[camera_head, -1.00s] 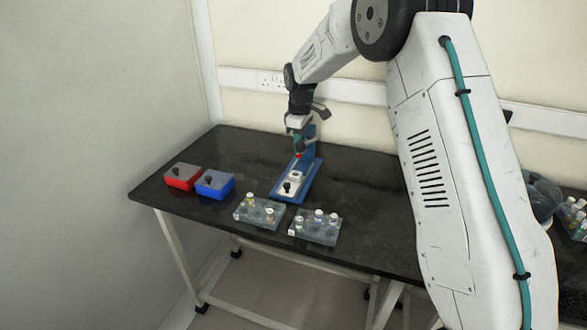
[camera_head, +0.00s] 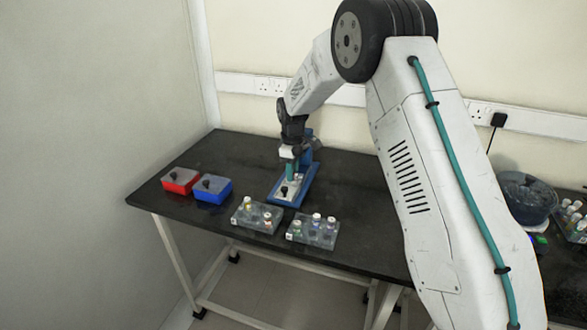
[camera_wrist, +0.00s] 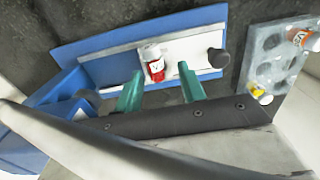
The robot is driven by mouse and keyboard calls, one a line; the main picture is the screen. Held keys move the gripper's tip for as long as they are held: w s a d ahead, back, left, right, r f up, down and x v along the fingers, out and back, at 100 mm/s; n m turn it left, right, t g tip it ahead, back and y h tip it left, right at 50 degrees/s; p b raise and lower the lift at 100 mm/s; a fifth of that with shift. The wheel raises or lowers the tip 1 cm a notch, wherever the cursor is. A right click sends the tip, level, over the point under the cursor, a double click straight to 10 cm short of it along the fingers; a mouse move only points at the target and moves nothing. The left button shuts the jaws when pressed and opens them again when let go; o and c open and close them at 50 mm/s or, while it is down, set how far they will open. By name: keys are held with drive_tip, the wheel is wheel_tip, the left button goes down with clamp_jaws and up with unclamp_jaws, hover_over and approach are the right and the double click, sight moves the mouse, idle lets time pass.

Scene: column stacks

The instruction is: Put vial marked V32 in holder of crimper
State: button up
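A vial (camera_wrist: 154,63) with a white cap and a red-edged label stands on the white slide (camera_wrist: 190,46) of the crimper, where its holder is. Its label is too small to read fully. The crimper's blue base (camera_wrist: 125,36) shows in the wrist view and the head view (camera_head: 305,186). My gripper (camera_wrist: 160,70) is open, with one teal finger on each side of the vial and gaps between. In the head view my gripper (camera_head: 292,171) is low over the slide and hides the vial.
Two clear racks (camera_head: 257,216) (camera_head: 313,231) with several vials stand in front of the crimper. A red box (camera_head: 181,181) and a blue box (camera_head: 213,188) stand at left. A black knob (camera_wrist: 218,58) sits on the slide. The table behind the boxes is clear.

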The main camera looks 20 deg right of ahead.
drive_tip(key=shift+w+r, duration=0.1)
drive_tip(key=shift+r, duration=0.35)
wheel_tip(320, 180, up, 11)
drive_tip(key=s+d+r+m, duration=0.1)
drive_tip(key=s+r+m, duration=0.1)
drive_tip(key=s+r, duration=0.85)
drive_tip(key=s+d+r+m+t, duration=0.1)
drive_tip(key=s+r+m, duration=0.15)
drive_tip(key=s, duration=1.15)
drive_tip(key=s+d+r+m, duration=0.15)
drive_tip(key=s+m, duration=0.25)
drive_tip(key=s, duration=0.9)
drive_tip(key=s+f+m, duration=0.2)
drive_tip(key=s+f, duration=0.1)
drive_tip(key=s, duration=0.8)
drive_tip(key=shift+s+f, duration=0.25)
drive_tip(key=shift+f, duration=0.05)
drive_tip(key=shift+o, duration=0.6)
